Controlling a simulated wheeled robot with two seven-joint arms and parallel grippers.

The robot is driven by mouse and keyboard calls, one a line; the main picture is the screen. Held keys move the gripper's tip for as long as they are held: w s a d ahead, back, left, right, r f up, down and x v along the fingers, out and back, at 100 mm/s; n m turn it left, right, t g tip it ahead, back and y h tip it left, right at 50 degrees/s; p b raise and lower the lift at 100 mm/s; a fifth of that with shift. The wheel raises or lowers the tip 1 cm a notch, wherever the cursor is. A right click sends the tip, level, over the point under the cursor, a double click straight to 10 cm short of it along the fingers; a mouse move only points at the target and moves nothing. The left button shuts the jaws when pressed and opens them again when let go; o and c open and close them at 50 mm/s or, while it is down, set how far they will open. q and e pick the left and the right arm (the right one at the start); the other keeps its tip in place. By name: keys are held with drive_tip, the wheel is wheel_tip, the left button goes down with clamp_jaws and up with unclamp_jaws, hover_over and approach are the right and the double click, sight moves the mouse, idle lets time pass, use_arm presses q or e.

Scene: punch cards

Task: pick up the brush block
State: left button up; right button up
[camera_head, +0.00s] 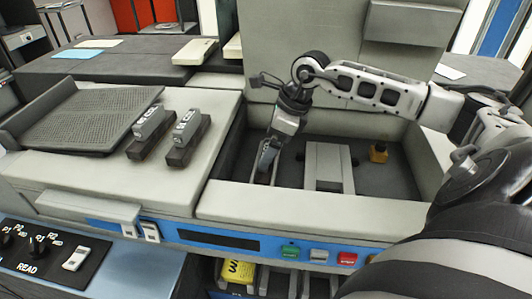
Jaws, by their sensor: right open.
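Two dark blocks with light grey, lettered tops lie side by side on the grey deck at left: a left block (148,131) and a right block (187,138). They look like brush blocks, but I cannot tell which one the task means. My right gripper (267,165) reaches down from the right into the left part of the dark recessed well (365,183). It is open, to the right of both blocks and apart from them. I cannot make out anything between its fingers. My left gripper is not in view.
A grey raised bracket (328,167) stands in the middle of the well, with a small amber piece (378,152) to its right. A ribbed grey tray (85,118) lies left of the blocks. The well's front ledge (290,212) sits above a blue button panel (245,240).

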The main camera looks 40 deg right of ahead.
drive_tip(key=shift+w+a+f, duration=0.1)
drive_tip(key=shift+w+f, duration=0.05)
drive_tip(key=shift+f, duration=0.35)
drive_tip(key=c, duration=1.4)
